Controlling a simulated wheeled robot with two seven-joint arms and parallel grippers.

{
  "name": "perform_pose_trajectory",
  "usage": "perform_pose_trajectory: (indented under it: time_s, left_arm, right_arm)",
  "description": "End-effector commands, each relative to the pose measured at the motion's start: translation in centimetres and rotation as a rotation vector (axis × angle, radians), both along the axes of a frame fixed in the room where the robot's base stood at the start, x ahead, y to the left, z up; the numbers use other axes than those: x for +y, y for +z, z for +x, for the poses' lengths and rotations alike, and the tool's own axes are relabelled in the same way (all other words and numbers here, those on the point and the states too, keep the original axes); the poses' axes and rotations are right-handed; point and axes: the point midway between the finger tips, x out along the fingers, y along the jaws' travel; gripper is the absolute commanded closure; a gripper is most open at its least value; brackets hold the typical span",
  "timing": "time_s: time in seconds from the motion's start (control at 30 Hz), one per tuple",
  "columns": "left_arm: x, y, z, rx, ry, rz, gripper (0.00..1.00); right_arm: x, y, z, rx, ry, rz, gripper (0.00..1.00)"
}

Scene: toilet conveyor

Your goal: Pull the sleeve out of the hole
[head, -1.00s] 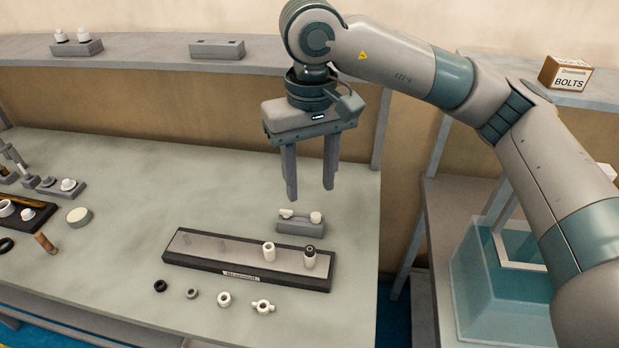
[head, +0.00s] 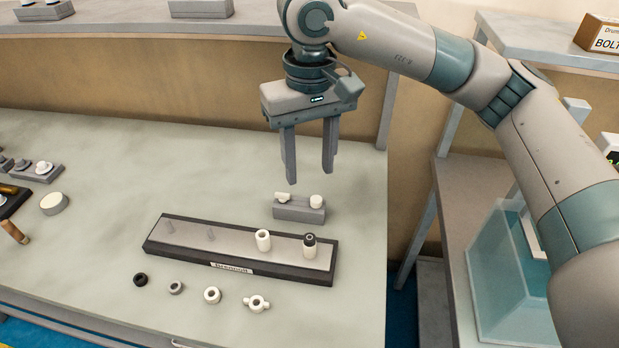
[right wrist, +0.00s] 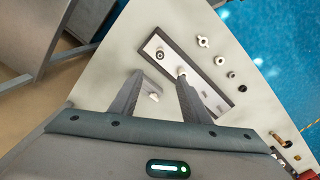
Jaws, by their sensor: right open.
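A black-edged board (head: 190,251) on the table carries two upright white cylinders toward its right end. One is a plain hollow white sleeve (head: 263,240); the other is a white cylinder with a dark top (head: 310,246). Two thin pegs stand farther left on the board. Behind it, a small grey block (head: 299,210) holds two white pieces. I cannot tell which part sits in a hole. My right gripper (head: 310,177) is open and empty, pointing down above the grey block. In the right wrist view, its fingers (right wrist: 160,75) partly cover the board. My left gripper is not in view.
Several rings lie in front of the board, among them a black ring (head: 140,279) and a white eared ring (head: 257,303). A round white disc (head: 54,203) and small parts are at the left. The table between is clear. A bolts box (head: 600,36) stands far right.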

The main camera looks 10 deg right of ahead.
Motion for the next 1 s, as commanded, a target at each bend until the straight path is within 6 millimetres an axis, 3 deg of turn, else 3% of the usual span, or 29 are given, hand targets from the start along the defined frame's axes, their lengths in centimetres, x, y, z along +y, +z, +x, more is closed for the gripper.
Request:
perform_pose_trajectory:
  time_s: [0.13,0.67,0.87,1.0]
  left_arm:
    - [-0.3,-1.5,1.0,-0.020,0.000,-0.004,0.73]
    - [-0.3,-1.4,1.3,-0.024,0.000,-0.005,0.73]
    - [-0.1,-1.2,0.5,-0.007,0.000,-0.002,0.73]
    - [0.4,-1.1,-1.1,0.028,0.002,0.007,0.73]
  right_arm:
    - [0.0,-1.7,0.0,0.000,0.000,0.000,0.57]
    - [0.0,-1.8,0.0,0.000,0.000,0.000,0.57]
    - [0.0,-2.8,0.0,0.002,-0.001,0.000,0.57]
    - [0.0,-4.2,-0.1,0.003,0.000,-0.001,0.57]
